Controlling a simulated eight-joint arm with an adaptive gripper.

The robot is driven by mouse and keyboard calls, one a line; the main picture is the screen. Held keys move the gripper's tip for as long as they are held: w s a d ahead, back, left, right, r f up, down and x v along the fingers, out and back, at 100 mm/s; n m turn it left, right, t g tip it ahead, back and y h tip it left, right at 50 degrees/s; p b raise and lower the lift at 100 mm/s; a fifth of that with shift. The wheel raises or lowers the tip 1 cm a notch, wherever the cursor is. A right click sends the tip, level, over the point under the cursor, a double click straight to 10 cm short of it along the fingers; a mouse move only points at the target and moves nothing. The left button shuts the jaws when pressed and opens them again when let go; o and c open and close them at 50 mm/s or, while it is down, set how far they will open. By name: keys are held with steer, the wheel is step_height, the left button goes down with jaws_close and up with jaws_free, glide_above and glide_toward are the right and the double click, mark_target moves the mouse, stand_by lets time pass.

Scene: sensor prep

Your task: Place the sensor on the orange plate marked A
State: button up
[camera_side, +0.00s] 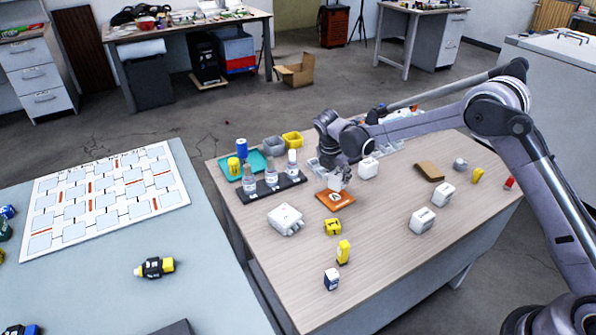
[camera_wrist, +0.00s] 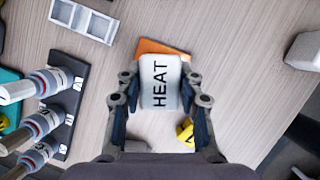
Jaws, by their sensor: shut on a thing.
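My gripper (camera_side: 338,178) is shut on a white sensor block marked HEAT (camera_wrist: 160,82), which sits between both fingers in the wrist view. In the side view the white block (camera_side: 337,184) shows under the fingers, over the far part of the orange plate (camera_side: 335,202). The plate bears a white mark, too small to read surely. In the wrist view an orange strip of the plate (camera_wrist: 150,46) shows beyond the block; the rest is hidden. I cannot tell whether the block touches the plate.
A black rack (camera_side: 257,193) with several bottles stands left of the plate. A white multi-port box (camera_side: 286,219) and a yellow block (camera_side: 332,227) lie nearer the camera. White blocks (camera_side: 422,221) and a brown pad (camera_side: 430,171) lie right. Bare wood lies between.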

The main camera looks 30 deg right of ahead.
mark_target(337, 185)
steer(key=shift+w+a+f, duration=0.1)
steer(key=shift+a+f, duration=0.1)
steer(key=shift+f, duration=1.95)
steer(key=shift+f, duration=0.15)
steer(key=o, duration=1.2)
